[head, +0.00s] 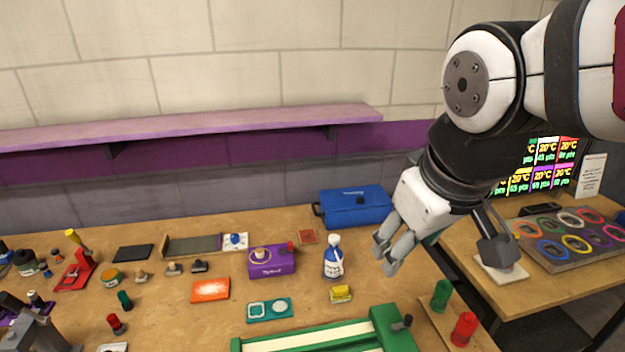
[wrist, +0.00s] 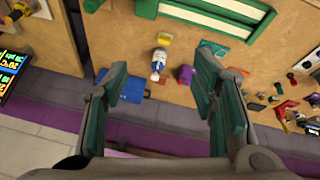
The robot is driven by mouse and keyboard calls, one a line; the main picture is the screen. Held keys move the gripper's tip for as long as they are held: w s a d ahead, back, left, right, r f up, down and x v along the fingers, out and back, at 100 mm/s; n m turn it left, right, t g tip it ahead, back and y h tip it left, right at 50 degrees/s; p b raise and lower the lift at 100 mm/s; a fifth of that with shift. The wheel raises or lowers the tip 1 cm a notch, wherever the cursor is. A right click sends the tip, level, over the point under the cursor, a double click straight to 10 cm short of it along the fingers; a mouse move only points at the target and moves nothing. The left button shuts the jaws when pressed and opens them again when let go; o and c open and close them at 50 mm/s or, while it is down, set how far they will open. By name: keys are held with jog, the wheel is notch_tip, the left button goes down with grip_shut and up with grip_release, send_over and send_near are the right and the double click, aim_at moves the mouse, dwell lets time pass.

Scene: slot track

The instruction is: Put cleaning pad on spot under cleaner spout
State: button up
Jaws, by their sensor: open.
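The cleaner (head: 333,262) is a white and blue bottle standing upright near the middle of the table. It also shows between my fingers in the wrist view (wrist: 157,65). A small yellow block (head: 341,294), which looks like the cleaning pad, lies just in front of the bottle; it also shows in the wrist view (wrist: 164,39). I cannot tell whether it lies on a marked spot. My gripper (head: 385,257) is open and empty, above the table to the right of the bottle, apart from both. Its two fingers are spread wide in the wrist view (wrist: 160,68).
A blue case (head: 355,206) stands behind the bottle, and a purple box (head: 271,262) to its left. A teal tray (head: 270,309) and the green-framed track (head: 395,325) lie in front. Green (head: 441,294) and red (head: 464,328) pegs stand at right.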

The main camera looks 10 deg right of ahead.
jog(key=shift+s+a+r+m+t+y, duration=0.2)
jog(key=shift+s+m, duration=0.45)
jog(key=shift+s, duration=0.5)
jog(key=shift+s+a+m+t+y, duration=0.1)
jog(key=shift+s+m+t+y, duration=0.15)
jog(key=shift+s+m, duration=0.65)
jog(key=shift+s+n, duration=0.25)
